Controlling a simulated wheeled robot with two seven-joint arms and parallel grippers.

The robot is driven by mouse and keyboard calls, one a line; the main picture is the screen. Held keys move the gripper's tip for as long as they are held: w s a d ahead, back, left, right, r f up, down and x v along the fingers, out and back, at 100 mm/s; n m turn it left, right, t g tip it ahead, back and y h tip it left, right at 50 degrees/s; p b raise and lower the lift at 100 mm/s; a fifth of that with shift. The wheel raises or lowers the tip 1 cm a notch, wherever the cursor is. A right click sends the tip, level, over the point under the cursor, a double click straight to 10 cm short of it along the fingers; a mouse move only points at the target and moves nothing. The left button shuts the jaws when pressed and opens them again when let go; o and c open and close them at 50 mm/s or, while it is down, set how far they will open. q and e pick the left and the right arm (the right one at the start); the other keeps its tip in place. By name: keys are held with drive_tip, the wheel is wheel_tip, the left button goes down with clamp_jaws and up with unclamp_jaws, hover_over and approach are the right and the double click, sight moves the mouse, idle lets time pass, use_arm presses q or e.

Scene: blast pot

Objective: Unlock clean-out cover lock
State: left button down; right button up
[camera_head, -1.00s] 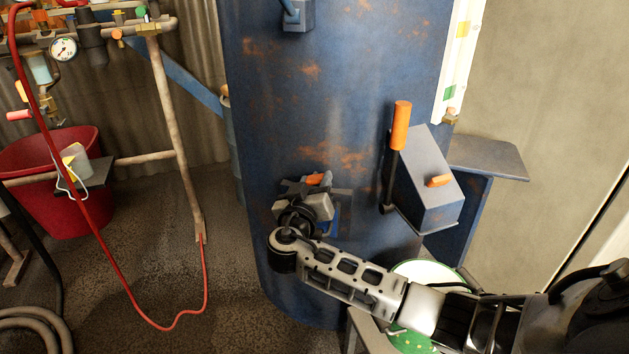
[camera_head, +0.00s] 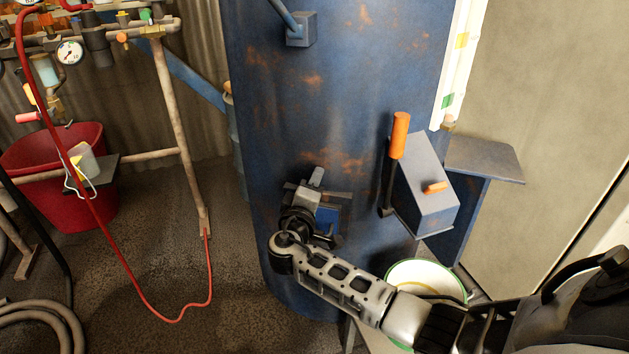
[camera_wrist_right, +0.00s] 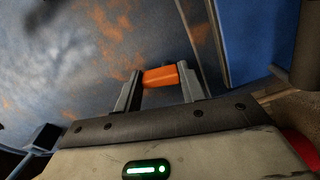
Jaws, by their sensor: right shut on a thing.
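The blue, rust-marked pot (camera_head: 300,110) fills the middle of the head view. On its lower front is the clean-out cover (camera_head: 328,218), blue and mostly hidden by my right gripper (camera_head: 314,180). In the right wrist view an orange lock handle (camera_wrist_right: 160,77) sits between the two fingers of my right gripper (camera_wrist_right: 162,80), which is shut on it. In the head view the handle is hidden behind the gripper and wrist. My left gripper is not in view.
A grey box with an orange-gripped lever (camera_head: 400,135) and a small orange knob (camera_head: 435,187) stands right of the cover. A white-green bowl (camera_head: 428,280) is below. A red bucket (camera_head: 60,185), a red hose (camera_head: 130,290) and a pipe frame (camera_head: 180,130) are at left.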

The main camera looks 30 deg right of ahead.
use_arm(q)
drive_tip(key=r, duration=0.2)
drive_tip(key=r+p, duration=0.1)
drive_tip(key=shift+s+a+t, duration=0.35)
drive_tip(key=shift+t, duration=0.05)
use_arm(e)
drive_tip(key=n, duration=0.2)
drive_tip(key=shift+a+n, duration=0.15)
drive_tip(key=shift+n, duration=0.25)
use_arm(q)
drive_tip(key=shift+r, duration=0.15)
use_arm(e)
drive_tip(key=shift+f, duration=0.1)
drive_tip(key=o, duration=1)
